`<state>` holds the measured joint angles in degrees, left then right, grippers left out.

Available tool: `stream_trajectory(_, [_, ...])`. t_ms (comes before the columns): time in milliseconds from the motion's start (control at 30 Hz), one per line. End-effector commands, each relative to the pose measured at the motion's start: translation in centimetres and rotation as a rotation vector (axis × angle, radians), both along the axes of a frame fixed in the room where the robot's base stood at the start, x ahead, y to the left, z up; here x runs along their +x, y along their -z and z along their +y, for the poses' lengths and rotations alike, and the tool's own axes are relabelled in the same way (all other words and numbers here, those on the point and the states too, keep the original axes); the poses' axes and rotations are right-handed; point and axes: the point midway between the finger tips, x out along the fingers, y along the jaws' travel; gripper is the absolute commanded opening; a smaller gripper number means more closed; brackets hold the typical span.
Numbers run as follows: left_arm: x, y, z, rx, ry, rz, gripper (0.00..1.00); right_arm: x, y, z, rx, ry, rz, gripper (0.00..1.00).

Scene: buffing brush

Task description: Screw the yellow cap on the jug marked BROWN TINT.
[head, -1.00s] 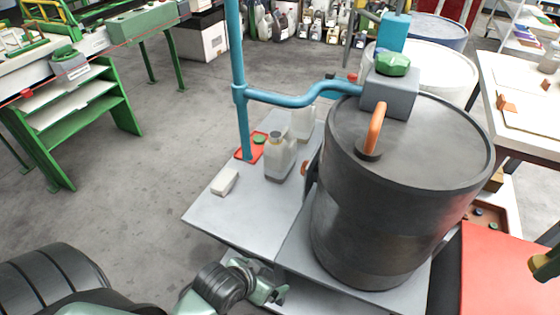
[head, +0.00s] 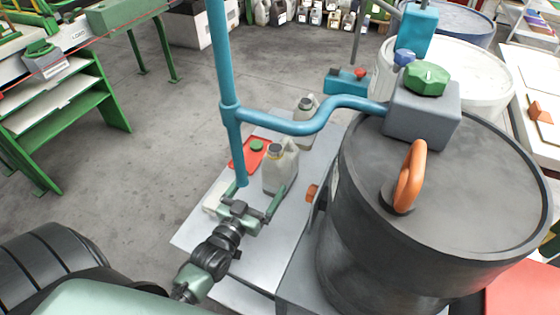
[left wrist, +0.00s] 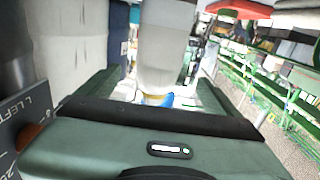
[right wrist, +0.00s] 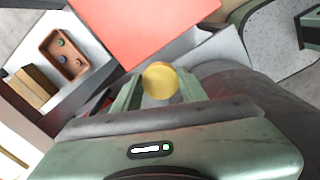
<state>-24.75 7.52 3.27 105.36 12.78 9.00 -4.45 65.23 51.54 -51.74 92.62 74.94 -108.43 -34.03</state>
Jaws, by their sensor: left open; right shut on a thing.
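Two pale translucent jugs stand on the grey bench. The nearer jug (head: 281,176) has an uncapped-looking neck; the farther jug (head: 304,128) is partly behind the blue pipe. I cannot read a BROWN TINT mark on either. My left gripper (head: 259,193) is open just in front of the nearer jug, its fingers pointing towards it. In the left wrist view a pale jug body (left wrist: 166,45) shows ahead between the open fingers (left wrist: 150,90). In the right wrist view my right gripper (right wrist: 160,88) is shut on the round yellow cap (right wrist: 160,79), away from the jugs.
A red tray (head: 238,161) with a green cap (head: 257,146) lies beside the nearer jug. A blue pipe (head: 229,125) rises close to my left gripper. A large dark drum (head: 455,190) with an orange handle stands right of the bench (head: 255,260). A pale block (head: 213,200) lies left.

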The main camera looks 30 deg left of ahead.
Motion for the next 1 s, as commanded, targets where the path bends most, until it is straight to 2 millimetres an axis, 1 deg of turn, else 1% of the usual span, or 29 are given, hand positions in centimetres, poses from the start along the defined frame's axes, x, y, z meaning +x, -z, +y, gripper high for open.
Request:
stream_trajectory(333, [0.3, 0.0, 0.0, 0.0, -0.001, -0.004, 0.94, 0.0, 0.1, 0.0, 0.0, 0.0, 0.0, 0.05])
stream_trajectory(433, [1.5, 0.0, 0.1, 0.0, -0.001, -0.007, 0.94, 0.0, 0.3, 0.0, 0.0, 0.0, 0.0, 0.05])
stream_trajectory(600, [4.6, 0.0, 0.1, -0.001, 0.0, -0.007, 0.94, 0.0, 0.8, 0.0, 0.0, 0.0, 0.0, 0.05])
stream_trajectory(700, [5.9, 0.0, 0.2, -0.001, 0.0, -0.005, 0.94, 0.0, 1.0, 0.0, 0.0, 0.0, 0.0, 0.05])
stream_trajectory(833, [6.8, 0.1, 0.2, 0.0, 0.0, -0.003, 0.94, 0.0, 1.1, 0.0, 0.0, 0.0, 0.0, 0.05])
stream_trajectory(1000, [6.8, 0.0, 0.2, 0.0, 0.0, -0.002, 0.94, 0.0, 1.1, 0.0, 0.0, 0.0, 0.0, 0.05])
